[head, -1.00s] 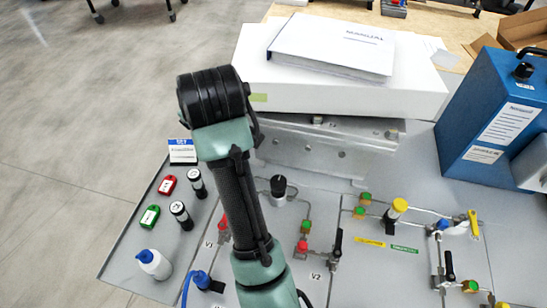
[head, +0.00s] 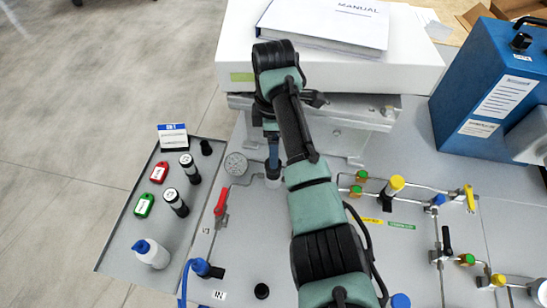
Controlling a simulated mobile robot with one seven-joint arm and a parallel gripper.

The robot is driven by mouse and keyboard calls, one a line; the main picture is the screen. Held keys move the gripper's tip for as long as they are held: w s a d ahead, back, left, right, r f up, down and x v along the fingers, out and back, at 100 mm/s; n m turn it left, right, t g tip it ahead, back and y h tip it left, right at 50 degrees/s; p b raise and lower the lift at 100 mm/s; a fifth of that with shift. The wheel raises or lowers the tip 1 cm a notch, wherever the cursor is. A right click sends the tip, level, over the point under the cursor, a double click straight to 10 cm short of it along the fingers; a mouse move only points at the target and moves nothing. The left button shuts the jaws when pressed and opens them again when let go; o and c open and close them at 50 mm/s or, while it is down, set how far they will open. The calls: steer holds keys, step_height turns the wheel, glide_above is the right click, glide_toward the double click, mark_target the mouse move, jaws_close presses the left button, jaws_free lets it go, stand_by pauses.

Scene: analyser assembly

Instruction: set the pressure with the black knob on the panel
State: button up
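The black knob itself is hidden in the head view by my gripper and arm. A pale round base (head: 272,181) shows just below the gripper, where the knob stood in the earlier frame. My gripper (head: 272,164) points down over that spot, at or very near the knob. Its fingers are small and partly covered by my arm. I cannot tell whether they touch the knob or are closed on it. The grey panel (head: 230,255) carries a round perforated grey disc (head: 236,164) just left of the gripper.
A red-handled valve (head: 221,203) is to the left, and yellow and green fittings (head: 395,186) with pipes are to the right. A tray (head: 118,243) with vials, tags and a bottle lies at left. A metal bracket (head: 350,146) and white box (head: 330,72) stand behind.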

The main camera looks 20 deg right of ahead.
step_height(320, 180, down, 6)
stand_by(0.4)
jaws_close()
